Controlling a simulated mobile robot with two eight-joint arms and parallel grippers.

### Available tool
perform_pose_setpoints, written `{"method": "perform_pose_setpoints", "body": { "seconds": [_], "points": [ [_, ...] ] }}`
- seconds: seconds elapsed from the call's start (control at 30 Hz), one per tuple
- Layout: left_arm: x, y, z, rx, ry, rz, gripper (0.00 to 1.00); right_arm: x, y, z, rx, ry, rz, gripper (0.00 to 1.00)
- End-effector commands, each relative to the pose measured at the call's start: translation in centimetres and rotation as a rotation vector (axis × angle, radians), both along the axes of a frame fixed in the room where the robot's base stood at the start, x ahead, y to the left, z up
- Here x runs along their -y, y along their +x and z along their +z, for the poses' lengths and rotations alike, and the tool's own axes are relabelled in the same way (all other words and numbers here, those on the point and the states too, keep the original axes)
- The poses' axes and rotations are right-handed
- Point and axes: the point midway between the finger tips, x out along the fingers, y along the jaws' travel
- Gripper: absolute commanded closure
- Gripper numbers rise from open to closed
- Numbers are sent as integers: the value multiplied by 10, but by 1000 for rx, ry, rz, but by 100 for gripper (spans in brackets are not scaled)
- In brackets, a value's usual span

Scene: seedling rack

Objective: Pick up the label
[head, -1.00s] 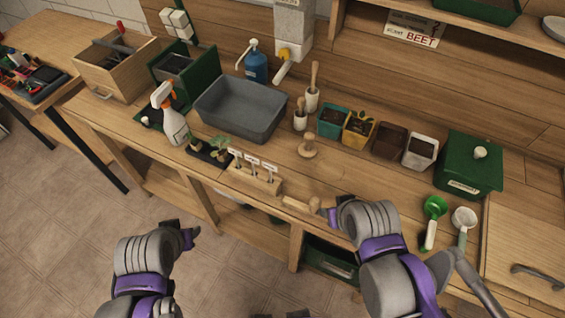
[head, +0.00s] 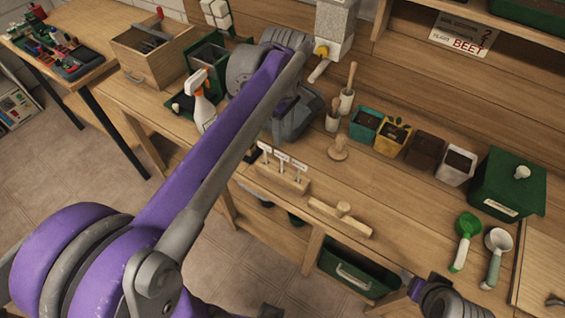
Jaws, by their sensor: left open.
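Three white labels (head: 281,159) stand upright in a small wooden block (head: 270,180) near the front edge of the bench. My left arm crosses the view from the lower left and reaches over the bench beyond the labels.
A spray bottle (head: 203,112) stands left of my forearm. A wooden tool (head: 341,217) lies right of the label block, with a wooden knob (head: 338,149) behind. Several pots (head: 425,150), a green box (head: 508,184) and scoops (head: 466,240) stand further right.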

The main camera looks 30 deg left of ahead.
Motion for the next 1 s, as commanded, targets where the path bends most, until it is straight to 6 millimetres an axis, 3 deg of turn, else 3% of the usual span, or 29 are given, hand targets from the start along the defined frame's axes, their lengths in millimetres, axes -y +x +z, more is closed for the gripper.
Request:
{"method": "perform_pose_setpoints", "body": {
  "seconds": [0.2, 0.47, 0.7, 1.0],
  "points": [
    [-1, 0, -35, -3, -1, 8, 55, 0, -1, -4, -3, 0, 0, 37],
    [-1, 0, -57, -1, 0, 7, 55, 0, -2, -4, -3, 0, 0, 37],
    [-4, -1, -92, -1, 0, 6, 55, 0, -1, -4, -3, 0, 0, 37],
    [-4, -1, -103, -1, 0, 6, 55, 0, -2, -4, -3, 0, 0, 37]
  ]
}}
